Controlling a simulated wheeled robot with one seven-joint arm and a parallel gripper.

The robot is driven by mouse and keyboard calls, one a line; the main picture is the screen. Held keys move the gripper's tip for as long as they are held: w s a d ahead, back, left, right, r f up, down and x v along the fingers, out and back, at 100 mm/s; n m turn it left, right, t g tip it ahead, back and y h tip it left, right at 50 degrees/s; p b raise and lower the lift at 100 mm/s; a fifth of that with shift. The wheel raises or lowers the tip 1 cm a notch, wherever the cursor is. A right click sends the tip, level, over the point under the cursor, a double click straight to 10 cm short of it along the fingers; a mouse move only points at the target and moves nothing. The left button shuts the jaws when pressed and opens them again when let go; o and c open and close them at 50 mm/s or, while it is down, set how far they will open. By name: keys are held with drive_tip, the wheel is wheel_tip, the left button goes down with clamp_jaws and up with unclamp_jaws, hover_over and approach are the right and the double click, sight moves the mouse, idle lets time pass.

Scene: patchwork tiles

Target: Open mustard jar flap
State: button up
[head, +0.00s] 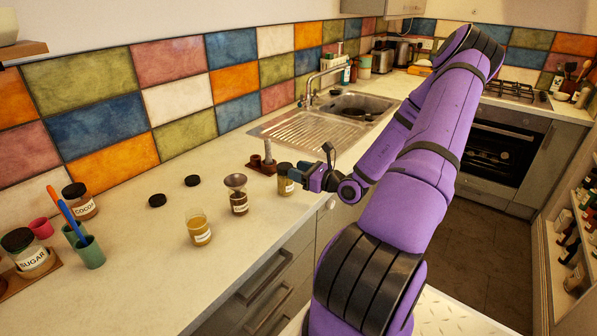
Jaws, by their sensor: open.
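A small glass jar (286,180) with a dark top and yellow-brown contents stands upright near the counter's front edge. Its label is too small to read, so I cannot tell for sure that it is the mustard jar. My gripper (299,175) is open, low over the counter at the right side of this jar. I cannot tell whether its fingers touch the jar. Another jar (199,229) with yellowish contents stands without a lid nearer to me.
Two loose black lids (157,200) lie toward the wall. A cocoa jar (80,203), a sugar jar (30,253) and a green cup (90,253) stand at left. A brown stand (262,165) is behind the gripper, before the sink (308,130).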

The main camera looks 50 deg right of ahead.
drive_tip(key=shift+w, duration=0.1)
clamp_jaws()
